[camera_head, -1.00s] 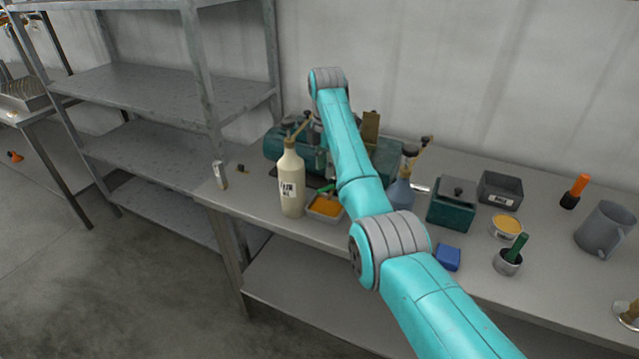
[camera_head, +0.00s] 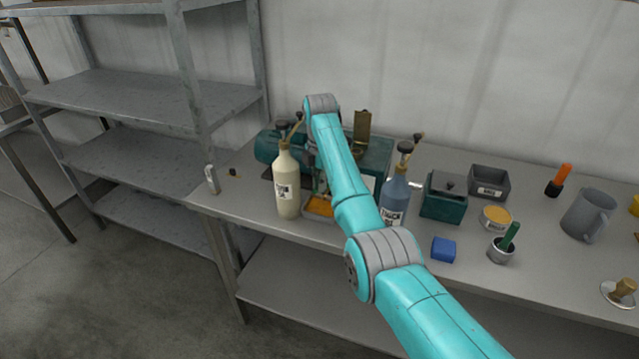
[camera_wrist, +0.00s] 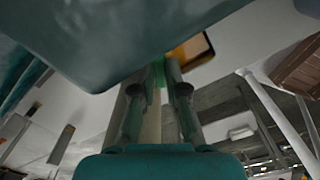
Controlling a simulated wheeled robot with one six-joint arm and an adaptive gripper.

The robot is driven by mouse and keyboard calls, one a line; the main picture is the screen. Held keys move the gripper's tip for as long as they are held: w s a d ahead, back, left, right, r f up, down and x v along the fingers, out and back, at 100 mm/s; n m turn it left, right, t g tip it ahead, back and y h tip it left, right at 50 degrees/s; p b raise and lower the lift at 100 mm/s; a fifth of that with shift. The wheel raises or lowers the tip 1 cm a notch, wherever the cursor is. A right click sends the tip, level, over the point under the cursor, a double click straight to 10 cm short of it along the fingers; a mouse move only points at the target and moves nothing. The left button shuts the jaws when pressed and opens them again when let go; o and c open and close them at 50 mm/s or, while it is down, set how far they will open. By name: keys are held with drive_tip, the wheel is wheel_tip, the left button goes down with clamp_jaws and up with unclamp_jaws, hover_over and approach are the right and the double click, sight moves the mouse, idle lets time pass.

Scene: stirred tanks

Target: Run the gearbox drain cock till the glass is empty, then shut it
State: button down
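The teal gearbox (camera_head: 378,155) stands on the bench behind my arm, with an open brass-coloured lid (camera_head: 362,125) on top. Its dark teal body (camera_wrist: 120,35) fills the top of the wrist view. A small tray with an orange inside (camera_head: 318,207) sits at its front, partly behind my arm. It also shows in the wrist view (camera_wrist: 190,50). I cannot make out the glass's level.
A cream bottle (camera_head: 287,187) stands left of my arm and a blue bottle (camera_head: 394,200) right of it, both close. A teal box (camera_head: 443,197), grey bin (camera_head: 489,182), yellow tub (camera_head: 495,216), blue block (camera_head: 443,249) and grey mug (camera_head: 589,214) stand further right.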

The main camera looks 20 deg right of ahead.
drive_tip(key=shift+w+m, duration=0.1)
drive_tip(key=shift+m, duration=0.2)
drive_tip(key=m, duration=0.3)
drive_tip(key=shift+w+m, duration=0.3)
drive_tip(key=shift+w, duration=0.05)
drive_tip(key=shift+w+m, duration=0.25)
drive_tip(key=shift+m, duration=0.8)
drive_tip(key=shift+w+m, duration=0.2)
drive_tip(key=shift+m, duration=0.85)
drive_tip(key=shift+d, duration=0.1)
drive_tip(key=c, duration=1.2)
unclamp_jaws()
